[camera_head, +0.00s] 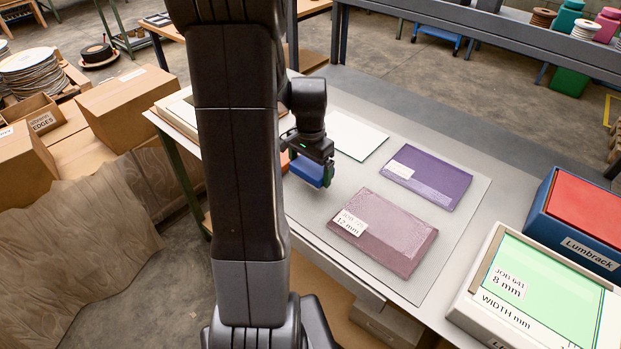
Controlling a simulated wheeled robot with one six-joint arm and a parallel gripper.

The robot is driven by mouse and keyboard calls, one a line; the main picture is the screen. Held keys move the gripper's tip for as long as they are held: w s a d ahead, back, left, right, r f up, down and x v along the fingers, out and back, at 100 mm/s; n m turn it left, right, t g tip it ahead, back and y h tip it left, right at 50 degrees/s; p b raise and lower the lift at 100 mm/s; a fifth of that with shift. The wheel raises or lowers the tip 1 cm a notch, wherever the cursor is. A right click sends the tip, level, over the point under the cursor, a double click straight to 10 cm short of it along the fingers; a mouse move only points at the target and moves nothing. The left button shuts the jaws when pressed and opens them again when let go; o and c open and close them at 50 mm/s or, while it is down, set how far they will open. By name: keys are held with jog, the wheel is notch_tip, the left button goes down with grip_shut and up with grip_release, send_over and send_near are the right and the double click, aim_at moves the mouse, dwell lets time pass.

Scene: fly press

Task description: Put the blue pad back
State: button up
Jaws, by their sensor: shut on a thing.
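My gripper (318,168) is shut on a small blue pad (307,172) and holds it above the left part of the grey worktable (465,219). The pad's left side and part of the gripper are hidden close to my own arm, which crosses the picture. I cannot tell exactly how high the pad is above the table.
On the table lie a mauve block (400,240) labelled 12 mm, a purple block (440,178) and a white sheet (352,136). At the right are a pale tray (465,300) with a green panel and a blue Lumbrack box (580,240). Cardboard boxes (125,105) stand left.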

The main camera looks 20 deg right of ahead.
aim_at(310, 189)
jog(key=shift+f, duration=2.2)
jog(key=shift+f, duration=0.2)
jog(key=o, duration=0.7)
jog(key=shift+o, duration=0.2)
jog(key=shift+r, duration=0.1)
notch_tip(310, 189, up, 12)
jog(key=shift+r, duration=0.15)
